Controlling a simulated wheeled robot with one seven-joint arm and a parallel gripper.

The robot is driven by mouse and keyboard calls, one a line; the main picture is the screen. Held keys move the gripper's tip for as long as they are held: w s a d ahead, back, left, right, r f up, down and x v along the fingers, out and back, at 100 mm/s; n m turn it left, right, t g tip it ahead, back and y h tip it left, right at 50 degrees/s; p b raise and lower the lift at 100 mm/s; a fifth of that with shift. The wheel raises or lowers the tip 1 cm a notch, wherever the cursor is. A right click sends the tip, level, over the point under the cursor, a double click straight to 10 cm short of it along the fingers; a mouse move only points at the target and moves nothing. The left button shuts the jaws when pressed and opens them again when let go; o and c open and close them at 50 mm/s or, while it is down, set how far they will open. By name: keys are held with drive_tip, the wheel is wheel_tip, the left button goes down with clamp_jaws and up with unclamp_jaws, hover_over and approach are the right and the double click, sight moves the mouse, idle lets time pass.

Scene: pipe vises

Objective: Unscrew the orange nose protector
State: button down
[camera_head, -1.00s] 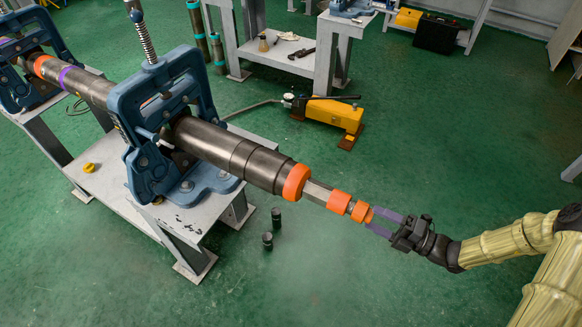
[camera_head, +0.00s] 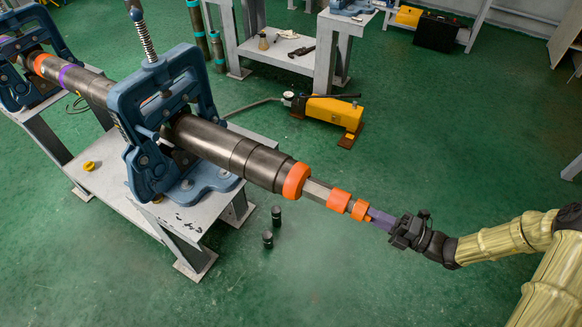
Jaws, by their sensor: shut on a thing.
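The orange nose protector (camera_head: 361,211) is the outermost orange piece at the right end of the tool held in the vise. A second orange ring (camera_head: 339,201) sits just to its left on the metal shaft (camera_head: 317,190), and a larger orange collar (camera_head: 296,181) is at the pipe's end. My gripper (camera_head: 373,216) comes in from the right, in line with the pipe. Its purple fingers are shut on the orange nose protector's end. The exact contact of the fingertips is small and partly hidden.
The dark pipe (camera_head: 225,152) is clamped in a blue pipe vise (camera_head: 165,120) on a grey stand (camera_head: 120,195). A yellow pump (camera_head: 335,112) lies farther back. The green floor around my arm is clear.

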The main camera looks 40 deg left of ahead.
drive_tip(key=n+b, duration=0.1)
drive_tip(key=n, duration=1.2)
drive_tip(key=shift+d+f+n+g+b, duration=0.1)
drive_tip(key=shift+n+g+b, duration=0.2)
drive_tip(key=shift+b, duration=0.1)
drive_tip(key=n+b, duration=0.3)
drive_tip(key=n, duration=1.1)
drive_tip(key=shift+h+b, duration=0.4)
drive_tip(key=c, duration=1.3)
unclamp_jaws()
